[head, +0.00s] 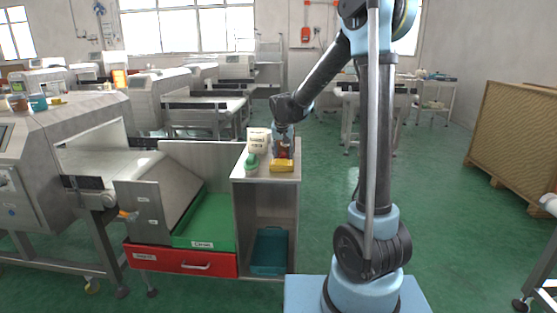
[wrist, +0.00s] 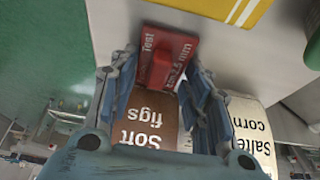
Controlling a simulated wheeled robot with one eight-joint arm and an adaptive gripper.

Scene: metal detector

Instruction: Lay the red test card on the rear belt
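The red test card (wrist: 178,45), with white lettering and a raised block, lies on the pale cabinet top in the wrist view. In the head view, only a small dark-red patch shows below my gripper (head: 284,141). My gripper (wrist: 162,72) points down with its fingers apart, one on each side of the card's raised block. Whether a finger touches it is unclear. Conveyor belts show at the left front (head: 105,165) and further back (head: 205,104); I cannot tell which is the rear belt.
A brown "Soft figs" pack (wrist: 148,128) and a white "Salted corn" pack (wrist: 246,118) stand close to my gripper. A yellow item (head: 282,165) and a green item (head: 251,163) sit on the cabinet top (head: 262,177). A green tray (head: 208,222) and red drawer (head: 180,260) are left.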

